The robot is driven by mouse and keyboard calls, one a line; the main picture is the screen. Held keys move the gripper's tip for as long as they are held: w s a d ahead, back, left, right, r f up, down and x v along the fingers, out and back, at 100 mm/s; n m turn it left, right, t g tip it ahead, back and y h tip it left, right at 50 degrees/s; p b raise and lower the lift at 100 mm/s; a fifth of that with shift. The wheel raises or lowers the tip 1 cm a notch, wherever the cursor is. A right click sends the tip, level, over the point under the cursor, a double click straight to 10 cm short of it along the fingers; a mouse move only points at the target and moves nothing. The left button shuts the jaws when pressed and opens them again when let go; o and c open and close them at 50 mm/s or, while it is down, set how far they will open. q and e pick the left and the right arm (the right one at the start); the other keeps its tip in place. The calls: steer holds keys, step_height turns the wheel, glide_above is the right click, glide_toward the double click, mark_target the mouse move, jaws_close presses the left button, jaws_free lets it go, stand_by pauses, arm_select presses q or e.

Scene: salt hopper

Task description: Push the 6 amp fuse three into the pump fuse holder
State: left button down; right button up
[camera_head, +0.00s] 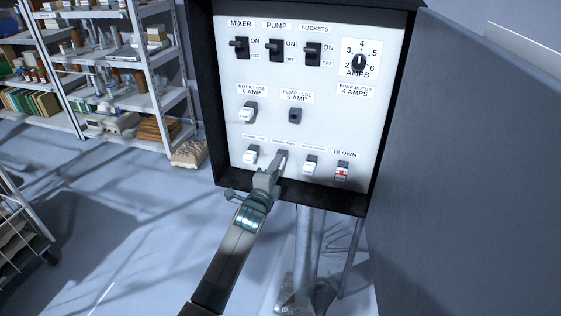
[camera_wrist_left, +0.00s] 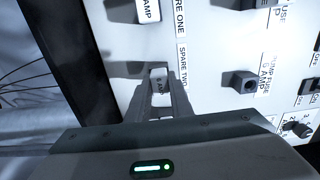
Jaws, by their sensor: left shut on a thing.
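My left gripper (camera_head: 276,168) is at the panel's bottom row, at the spot labelled spare two. It is shut on a white 6 amp fuse (camera_wrist_left: 159,86), which shows between the fingers in the left wrist view. Whether the fuse is seated in or clear of the spare two holder, I cannot tell. The pump fuse holder (camera_head: 295,116) is dark and empty, above and right of the gripper; it also shows in the left wrist view (camera_wrist_left: 242,82). The number of the held fuse is not readable. My right gripper is not in view.
White fuses sit at mixer fuse (camera_head: 248,112), spare one (camera_head: 251,154) and the right spare position (camera_head: 310,165). A red-marked fuse (camera_head: 342,171) sits under BLOWN. Switches (camera_head: 275,48) and a dial (camera_head: 358,62) are above. The open cabinet door (camera_head: 460,170) bounds the right.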

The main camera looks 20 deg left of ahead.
arm_select(q)
steer(key=shift+s, duration=0.35)
steer(key=shift+s+a+p, duration=0.1)
steer(key=shift+s+p, duration=1.55)
steer(key=shift+s, duration=0.7)
steer(key=shift+s+f, duration=0.1)
steer(key=shift+s, duration=0.05)
steer(key=s+d+r+b, duration=0.1)
steer(key=s+b, duration=0.2)
steer(key=s, duration=1.2)
steer(key=s+d+r+b, duration=0.1)
steer(key=s+r+b, duration=0.1)
steer(key=s, duration=1.3)
steer(key=shift+r+y+b, duration=0.25)
steer(key=shift+y+b, duration=0.05)
steer(key=shift+b, duration=0.45)
